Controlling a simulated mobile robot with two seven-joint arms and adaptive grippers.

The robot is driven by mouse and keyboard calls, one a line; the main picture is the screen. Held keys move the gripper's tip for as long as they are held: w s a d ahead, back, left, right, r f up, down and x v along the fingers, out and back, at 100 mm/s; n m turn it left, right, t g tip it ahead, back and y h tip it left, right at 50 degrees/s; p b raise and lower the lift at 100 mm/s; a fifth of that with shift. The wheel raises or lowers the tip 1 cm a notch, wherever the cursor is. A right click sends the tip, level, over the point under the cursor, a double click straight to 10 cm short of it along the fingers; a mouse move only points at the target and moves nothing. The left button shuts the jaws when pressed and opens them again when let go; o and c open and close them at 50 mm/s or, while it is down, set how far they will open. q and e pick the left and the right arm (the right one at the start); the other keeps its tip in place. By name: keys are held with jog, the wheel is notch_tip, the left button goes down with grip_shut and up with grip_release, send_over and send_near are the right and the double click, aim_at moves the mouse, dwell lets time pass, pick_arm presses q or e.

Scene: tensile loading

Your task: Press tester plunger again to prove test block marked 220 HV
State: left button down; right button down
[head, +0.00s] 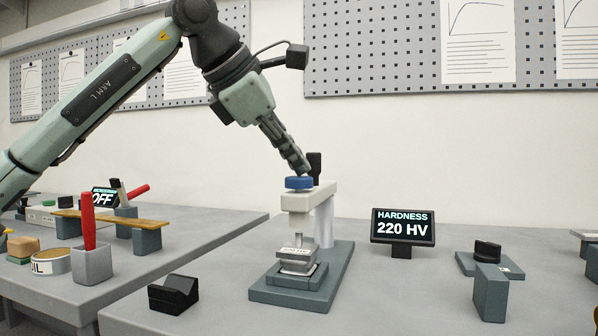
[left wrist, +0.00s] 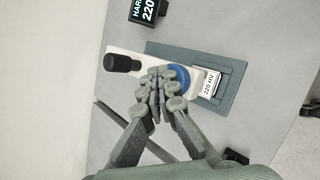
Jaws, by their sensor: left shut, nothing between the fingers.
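The hardness tester (head: 309,200) stands on a dark grey base on the right table, with a white head and column. Its blue plunger (head: 299,183) sits on top of the head, and it shows partly behind my fingers in the left wrist view (left wrist: 182,76). The test block marked 220 HV (head: 296,261) lies on the tester's stage under the indenter; its label also shows in the left wrist view (left wrist: 209,83). My left gripper (head: 304,170) is shut and empty, its fingertips at the blue plunger's top; whether they touch it I cannot tell. My right gripper is out of view.
A display (head: 403,227) reads HARDNESS 220 HV. A black handle (head: 314,165) rises behind the plunger. A black V-block (head: 174,294) lies front left, and grey fixtures (head: 490,290) stand at right. The left table holds a red-handled tool (head: 88,222) and a plank (head: 112,218).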

pick_arm(q)
jog(key=shift+f, duration=0.6)
jog(key=shift+r, duration=0.1)
jog(key=shift+w+r+p, duration=0.2)
jog(key=shift+r+p, duration=0.75)
jog(key=shift+r, duration=0.4)
notch_tip(320, 180, up, 5)
jog(key=p, duration=0.4)
jog(key=shift+r+p, duration=0.1)
jog(key=shift+p, duration=0.3)
